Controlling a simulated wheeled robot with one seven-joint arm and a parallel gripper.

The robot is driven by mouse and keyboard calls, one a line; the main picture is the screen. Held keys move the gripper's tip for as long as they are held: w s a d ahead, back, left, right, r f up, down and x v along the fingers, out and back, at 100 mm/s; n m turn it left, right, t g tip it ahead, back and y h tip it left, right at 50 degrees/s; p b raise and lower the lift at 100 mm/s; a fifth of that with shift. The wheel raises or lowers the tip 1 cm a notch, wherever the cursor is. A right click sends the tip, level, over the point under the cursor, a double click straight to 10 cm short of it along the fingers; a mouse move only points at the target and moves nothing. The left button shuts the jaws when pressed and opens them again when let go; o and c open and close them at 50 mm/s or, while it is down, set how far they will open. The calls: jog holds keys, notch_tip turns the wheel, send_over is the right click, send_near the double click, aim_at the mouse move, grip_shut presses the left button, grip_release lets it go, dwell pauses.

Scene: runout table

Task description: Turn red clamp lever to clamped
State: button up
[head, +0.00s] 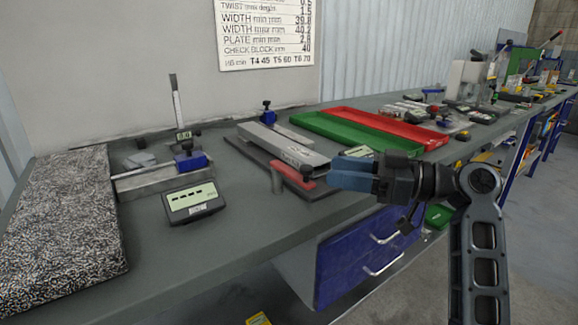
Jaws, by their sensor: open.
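The red clamp lever (299,184) sits at the near end of a dark fixture plate (258,157) on the bench. A dark knob or pivot shows beside it, and a grey cylindrical post stands just to its left. A long grey metal profile (283,146) lies on the fixture. My gripper (335,172) comes in from the right with its blue fingers pointing left. It is open, and its fingertips appear close to the right end of the lever. I cannot tell whether they touch it. The fingers may hide part of the lever and the profile's end.
A digital readout (193,202) and a gauge fixture (165,180) stand to the left, near a speckled slab (62,228). Green (355,131) and red (392,127) trays lie behind my gripper. Bare bench lies in front of the fixture, above blue drawers (365,250).

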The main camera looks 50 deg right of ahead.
aim_at(306, 166)
jog(key=x, duration=0.7)
jog(key=shift+p, duration=0.35)
grip_shut()
